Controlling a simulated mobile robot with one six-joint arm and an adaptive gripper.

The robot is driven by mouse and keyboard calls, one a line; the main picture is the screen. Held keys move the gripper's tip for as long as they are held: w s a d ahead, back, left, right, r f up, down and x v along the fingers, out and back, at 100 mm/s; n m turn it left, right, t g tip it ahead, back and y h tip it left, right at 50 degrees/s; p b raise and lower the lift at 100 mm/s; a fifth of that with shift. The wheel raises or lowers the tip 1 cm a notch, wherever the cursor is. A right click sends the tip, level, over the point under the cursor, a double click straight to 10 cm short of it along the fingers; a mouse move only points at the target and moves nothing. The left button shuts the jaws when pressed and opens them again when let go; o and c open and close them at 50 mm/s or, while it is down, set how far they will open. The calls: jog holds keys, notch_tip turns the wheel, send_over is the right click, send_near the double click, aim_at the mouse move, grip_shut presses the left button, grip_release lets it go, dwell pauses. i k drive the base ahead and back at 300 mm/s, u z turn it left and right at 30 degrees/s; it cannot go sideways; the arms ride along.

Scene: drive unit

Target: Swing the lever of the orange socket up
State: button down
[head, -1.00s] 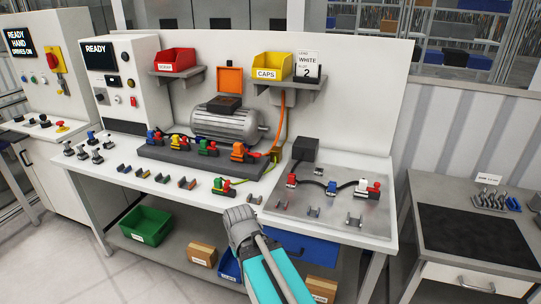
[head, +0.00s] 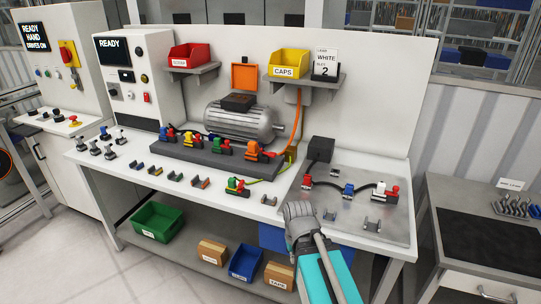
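The orange socket (head: 256,151) is at the right end of a row of coloured sockets on the dark grey block (head: 200,158), in front of the motor. It is small here, and I cannot tell how its lever stands. My gripper (head: 297,211) is over the front edge of the bench, near the left edge of the steel plate. It is in front of the orange socket, to its right and well apart from it. I see it from behind, so its fingertips and whether it is open or shut are hidden.
The steel plate (head: 345,222) at right carries a red, a blue and a white connector on a black cable. The motor (head: 240,121) stands behind the block.

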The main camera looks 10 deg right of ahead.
aim_at(272, 154)
jog(key=z, duration=0.1)
jog(key=i, duration=1)
jog(key=u, duration=0.05)
